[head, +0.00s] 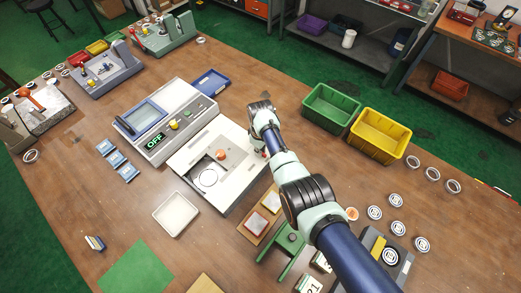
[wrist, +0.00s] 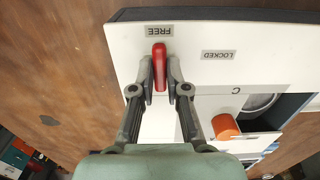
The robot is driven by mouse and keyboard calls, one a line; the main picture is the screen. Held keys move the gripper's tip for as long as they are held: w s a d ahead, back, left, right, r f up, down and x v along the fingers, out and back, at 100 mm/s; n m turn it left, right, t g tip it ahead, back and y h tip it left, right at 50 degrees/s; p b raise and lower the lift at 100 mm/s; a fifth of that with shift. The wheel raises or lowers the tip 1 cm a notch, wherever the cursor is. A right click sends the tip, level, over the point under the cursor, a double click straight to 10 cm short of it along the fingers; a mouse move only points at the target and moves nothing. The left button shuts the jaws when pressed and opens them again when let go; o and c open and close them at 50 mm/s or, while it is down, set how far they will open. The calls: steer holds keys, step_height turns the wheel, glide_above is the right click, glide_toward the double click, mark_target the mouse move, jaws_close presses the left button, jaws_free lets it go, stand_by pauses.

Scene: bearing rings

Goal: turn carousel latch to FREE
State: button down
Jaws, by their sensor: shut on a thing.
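The red latch lever (wrist: 160,66) sits on the white carousel unit (wrist: 200,25), upright in the wrist view with its tip just below the FREE label (wrist: 166,31). The LOCKED label (wrist: 218,54) is to its right. My gripper (wrist: 160,77) has a finger on each side of the lever and is shut on it. In the head view the carousel unit (head: 190,162) lies mid-table, and my gripper is at its right edge, mostly hidden by my arm. A small red bit of the latch (head: 264,154) shows there.
An orange knob (wrist: 225,126) stands on the carousel unit, right of my gripper in the wrist view. A grey machine with an OFF display (head: 154,141) adjoins the unit. Green (head: 332,106) and yellow (head: 378,134) bins stand to the right. Wooden table is bare beyond the unit's edge.

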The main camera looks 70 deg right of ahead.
steer(key=c, duration=1.2)
jaws_free()
steer(key=shift+o, duration=0.2)
step_height(320, 180, up, 12)
